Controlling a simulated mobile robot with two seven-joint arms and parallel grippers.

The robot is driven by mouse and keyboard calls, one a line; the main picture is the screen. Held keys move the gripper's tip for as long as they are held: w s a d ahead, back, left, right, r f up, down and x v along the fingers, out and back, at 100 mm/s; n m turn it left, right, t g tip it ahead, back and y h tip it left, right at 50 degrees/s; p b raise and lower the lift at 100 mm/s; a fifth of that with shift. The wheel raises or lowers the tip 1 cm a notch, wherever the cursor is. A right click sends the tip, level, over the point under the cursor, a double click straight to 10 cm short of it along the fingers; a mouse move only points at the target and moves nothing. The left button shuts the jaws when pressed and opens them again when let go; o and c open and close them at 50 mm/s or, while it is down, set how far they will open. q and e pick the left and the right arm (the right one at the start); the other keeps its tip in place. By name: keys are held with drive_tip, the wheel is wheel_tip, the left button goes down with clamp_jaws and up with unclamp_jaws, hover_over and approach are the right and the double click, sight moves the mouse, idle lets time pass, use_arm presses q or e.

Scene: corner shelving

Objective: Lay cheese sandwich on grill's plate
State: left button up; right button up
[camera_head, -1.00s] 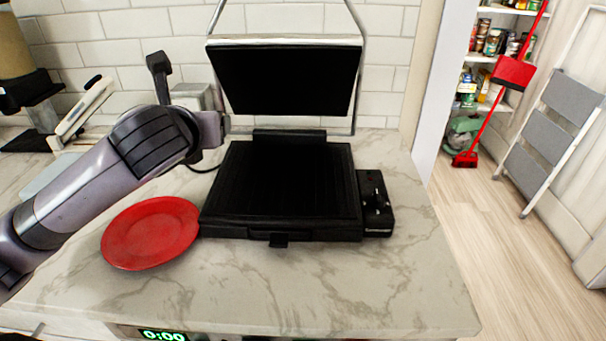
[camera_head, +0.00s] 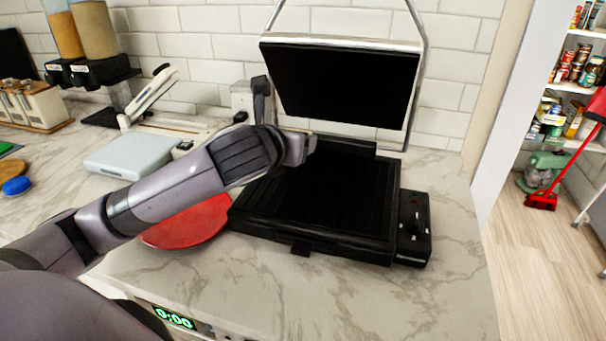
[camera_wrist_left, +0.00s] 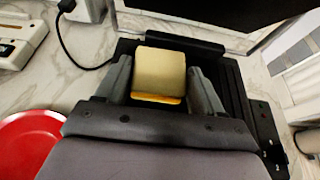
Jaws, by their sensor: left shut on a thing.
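The black grill stands on the counter with its lid (camera_head: 345,85) raised and its ridged lower plate (camera_head: 330,200) bare in the head view. My left gripper (camera_wrist_left: 160,88) is shut on the cheese sandwich (camera_wrist_left: 160,68), which shows pale bread with a yellow-orange cheese edge. In the wrist view the sandwich is between the two fingers, over the black grill plate (camera_wrist_left: 233,90); I cannot tell its height above it. In the head view my left wrist is at the grill's back left, and the sandwich is hidden. My right gripper is not in view.
A red plate (camera_head: 190,225) lies left of the grill, partly behind my left arm. The grill's control box (camera_head: 413,228) is on its right. A white scale-like device (camera_head: 130,155) and dispensers (camera_head: 95,45) stand farther left. The counter in front is clear.

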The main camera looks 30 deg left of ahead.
sight(291, 184)
use_arm(q)
wheel_tip(291, 184, down, 6)
drive_tip(key=shift+f+b, duration=0.1)
drive_tip(key=shift+b, duration=0.35)
drive_tip(key=o, duration=1.1)
drive_tip(key=shift+f, duration=0.1)
